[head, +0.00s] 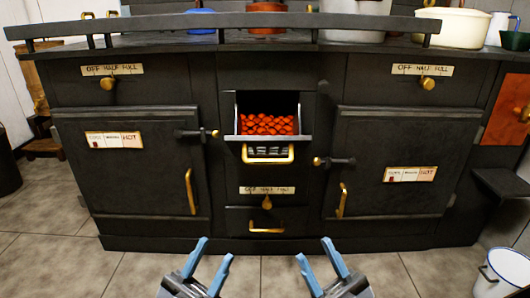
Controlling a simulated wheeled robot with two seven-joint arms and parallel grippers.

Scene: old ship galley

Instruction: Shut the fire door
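The fire door (267,139) is in the middle of the black range in the head view. It looks folded down and open, with a brass handle (268,160) at its front. Above it the firebox opening (267,105) shows glowing red coals (267,124). My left gripper (215,249) is open and empty, low in front of the range, left of the fire door. My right gripper (313,249) is open and empty, low and right of the fire door. Both are apart from the door and its handle.
Closed oven doors flank the firebox, left (130,160) and right (395,160), with brass handles. A drawer (265,221) sits below. A rail (215,21) runs along the top, with pots behind it. A white bucket (502,272) stands at lower right. The tiled floor in front is clear.

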